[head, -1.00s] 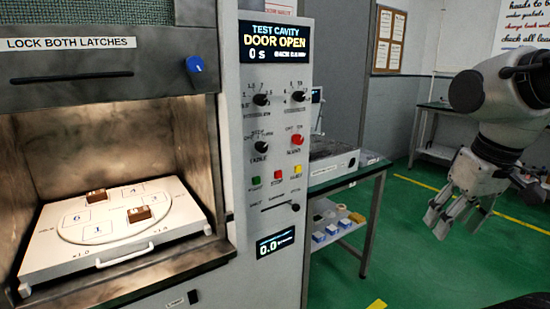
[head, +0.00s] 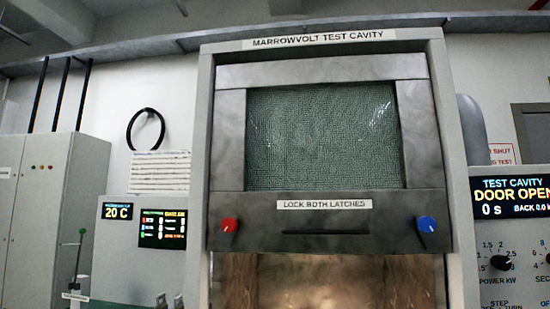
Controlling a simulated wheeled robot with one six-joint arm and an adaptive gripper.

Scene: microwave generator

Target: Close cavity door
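The cavity door (head: 322,234) is a grey metal panel with a green mesh window (head: 320,135), raised in the frame of the test cavity (head: 455,150). Its lower strip has a dark slot-like handle (head: 325,232), a red latch knob (head: 228,225) on the left and a blue latch knob (head: 427,224) on the right. Below the door's lower edge the brownish cavity opening (head: 320,280) shows. The display (head: 512,197) at right reads DOOR OPEN. My gripper is not seen in this view. The tray and the cavity's floor are below the frame.
A control panel with knobs (head: 501,262) stands at the right. At the left are a grey cabinet (head: 50,180), small status screens (head: 163,229) and a green-topped lever (head: 78,255). Two small grey tips (head: 169,301) at the bottom edge are unclear.

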